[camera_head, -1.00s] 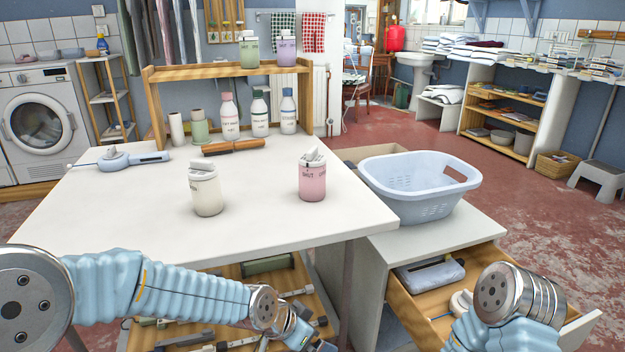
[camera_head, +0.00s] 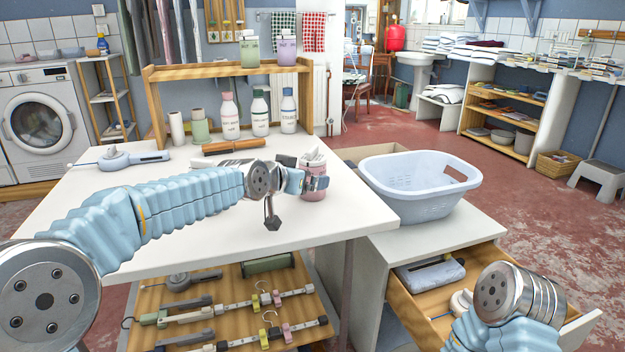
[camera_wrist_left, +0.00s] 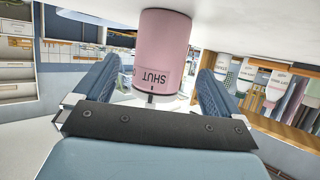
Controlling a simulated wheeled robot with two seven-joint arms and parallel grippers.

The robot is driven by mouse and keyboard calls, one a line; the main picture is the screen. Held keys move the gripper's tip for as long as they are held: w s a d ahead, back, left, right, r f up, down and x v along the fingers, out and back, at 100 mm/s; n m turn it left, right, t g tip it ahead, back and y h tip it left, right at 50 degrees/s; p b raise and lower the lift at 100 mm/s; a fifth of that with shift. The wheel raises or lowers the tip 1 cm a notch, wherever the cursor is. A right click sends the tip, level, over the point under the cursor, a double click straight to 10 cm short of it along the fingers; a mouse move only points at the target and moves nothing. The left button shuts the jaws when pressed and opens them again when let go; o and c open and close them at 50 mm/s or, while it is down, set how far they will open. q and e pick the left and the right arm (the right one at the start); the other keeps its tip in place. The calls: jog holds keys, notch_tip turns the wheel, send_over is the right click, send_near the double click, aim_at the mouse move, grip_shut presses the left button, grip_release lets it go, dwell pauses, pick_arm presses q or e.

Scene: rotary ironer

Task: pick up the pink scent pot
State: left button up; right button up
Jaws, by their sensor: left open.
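The pink scent pot (camera_head: 313,195) stands upright near the right edge of the white table, with a pale lid on top. In the left wrist view the pink pot (camera_wrist_left: 165,40) appears inverted, with a "SHUT" label facing the camera. My left gripper (camera_head: 308,182) reaches across the table to the pot. In the left wrist view my left gripper (camera_wrist_left: 163,75) is open, with one blue finger on each side of the pot. No firm grip shows. The cream pot is mostly hidden behind my left arm. My right gripper is out of view.
A wooden rack (camera_head: 228,70) at the table's back carries a green pot (camera_head: 249,52) and a purple pot (camera_head: 286,50); several bottles stand below. A wooden-handled tool (camera_head: 233,146) lies before them. A blue laundry basket (camera_head: 418,190) stands right. An open drawer (camera_head: 432,290) juts out below.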

aim_at(312, 163)
pick_arm(q)
jog(key=x, duration=0.5)
jog(key=shift+w+d, duration=0.15)
jog(key=shift+w, duration=0.1)
jog(key=shift+r, duration=0.1)
jog(key=shift+c, duration=0.2)
jog(key=c, duration=1)
jog(key=shift+r, duration=0.1)
jog(key=shift+c, duration=0.2)
notch_tip(312, 163, up, 10)
jog(key=shift+f, duration=0.1)
notch_tip(312, 163, down, 7)
